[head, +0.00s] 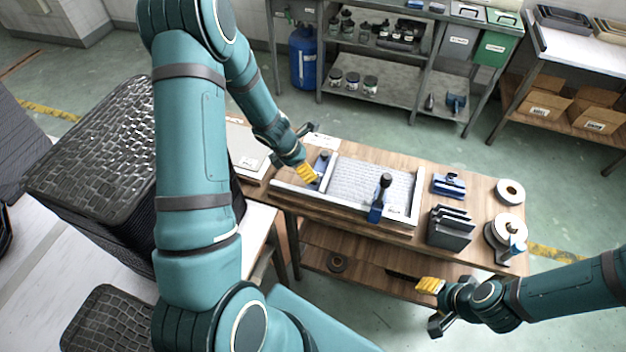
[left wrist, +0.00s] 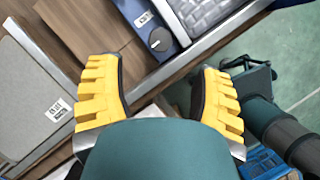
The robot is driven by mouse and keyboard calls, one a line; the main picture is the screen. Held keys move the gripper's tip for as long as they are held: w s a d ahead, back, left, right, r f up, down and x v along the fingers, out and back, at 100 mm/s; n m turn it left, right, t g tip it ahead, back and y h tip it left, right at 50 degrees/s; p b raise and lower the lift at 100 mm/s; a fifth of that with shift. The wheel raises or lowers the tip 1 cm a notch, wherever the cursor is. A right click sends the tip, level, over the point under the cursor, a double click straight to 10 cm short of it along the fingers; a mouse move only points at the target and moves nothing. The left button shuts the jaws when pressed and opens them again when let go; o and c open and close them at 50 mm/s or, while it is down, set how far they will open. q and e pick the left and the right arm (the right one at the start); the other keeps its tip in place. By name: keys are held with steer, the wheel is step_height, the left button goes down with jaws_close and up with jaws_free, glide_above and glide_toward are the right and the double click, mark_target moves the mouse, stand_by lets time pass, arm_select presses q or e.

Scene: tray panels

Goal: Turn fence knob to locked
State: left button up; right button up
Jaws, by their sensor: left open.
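The fence knob (left wrist: 158,39) is a round dark knob with a light mark, set on a blue block (left wrist: 140,12) with a small white label. In the head view the blue block (head: 323,160) sits at the left end of the light-framed tray (head: 412,215). My left gripper (left wrist: 157,72) is open, with yellow ridged fingers apart. The knob lies ahead of the gap between them and no finger touches it. In the head view this gripper hangs over the tray's left end. My right gripper (head: 432,305) is open and empty in front of the bench.
A blue clamp with an upright dark handle (head: 385,181) stands on the tray's right part. Right of the tray are a blue tool (head: 448,186), a dark rack (head: 449,229) and white rolls (head: 510,191). A grey panel (left wrist: 32,95) lies left of the gripper.

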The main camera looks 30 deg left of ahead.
arm_select(q)
steer(key=b+x, duration=0.1)
steer(key=x, duration=0.7)
steer(key=shift+f+b, duration=0.1)
steer(key=shift+b, duration=0.3)
jaws_close()
